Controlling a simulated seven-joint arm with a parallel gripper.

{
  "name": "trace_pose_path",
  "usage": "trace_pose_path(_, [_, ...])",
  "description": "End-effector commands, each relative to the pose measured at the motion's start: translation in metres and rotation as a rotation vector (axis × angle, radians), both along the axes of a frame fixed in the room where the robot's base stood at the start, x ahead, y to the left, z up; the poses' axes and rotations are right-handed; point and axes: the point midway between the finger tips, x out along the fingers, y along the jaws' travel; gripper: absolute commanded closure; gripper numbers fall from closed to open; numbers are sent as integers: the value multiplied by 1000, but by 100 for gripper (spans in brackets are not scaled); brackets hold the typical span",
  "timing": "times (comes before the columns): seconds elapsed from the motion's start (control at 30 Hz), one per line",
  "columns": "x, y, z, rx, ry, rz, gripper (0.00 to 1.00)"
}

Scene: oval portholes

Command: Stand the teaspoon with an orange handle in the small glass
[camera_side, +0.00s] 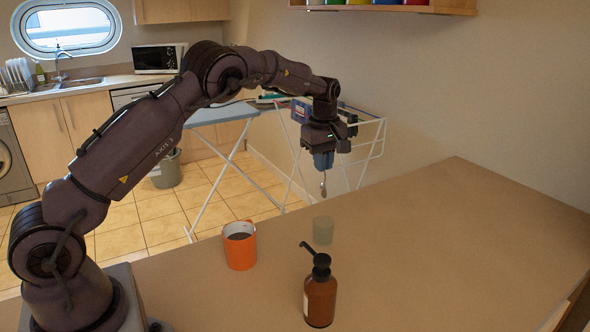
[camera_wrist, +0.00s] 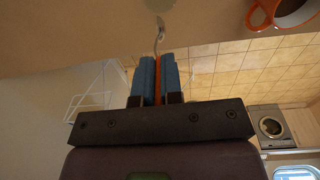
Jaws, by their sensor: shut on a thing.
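My gripper (camera_side: 323,165) is shut on the teaspoon's orange handle (camera_wrist: 158,75), which shows between the two blue fingers (camera_wrist: 159,80) in the wrist view. The teaspoon's metal end (camera_side: 323,188) hangs down below the fingers, close to upright, and shows beyond the fingertips in the wrist view (camera_wrist: 159,38). The small glass (camera_side: 323,231) is a pale, see-through tumbler on the table. In the side view the spoon's tip is above the glass, with a gap between them. A pale shape at the wrist view's top edge may be the glass; I cannot tell.
An orange mug (camera_side: 240,248) stands left of the glass; it also shows in the wrist view (camera_wrist: 284,12). A brown pump bottle (camera_side: 320,295) stands nearer the camera. The table (camera_side: 450,245) is clear on the right. A drying rack (camera_side: 365,150) stands behind the table.

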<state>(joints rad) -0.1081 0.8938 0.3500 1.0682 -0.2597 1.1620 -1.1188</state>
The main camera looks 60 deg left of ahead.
Motion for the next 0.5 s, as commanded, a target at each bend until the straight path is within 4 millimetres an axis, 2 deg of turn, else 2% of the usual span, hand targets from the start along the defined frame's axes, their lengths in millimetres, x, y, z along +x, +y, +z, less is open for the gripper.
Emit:
trace_pose_path(0.13, [6,-6,14,0,-1,18,100])
trace_pose_path(0.5, [3,-6,-7,1,1,30,100])
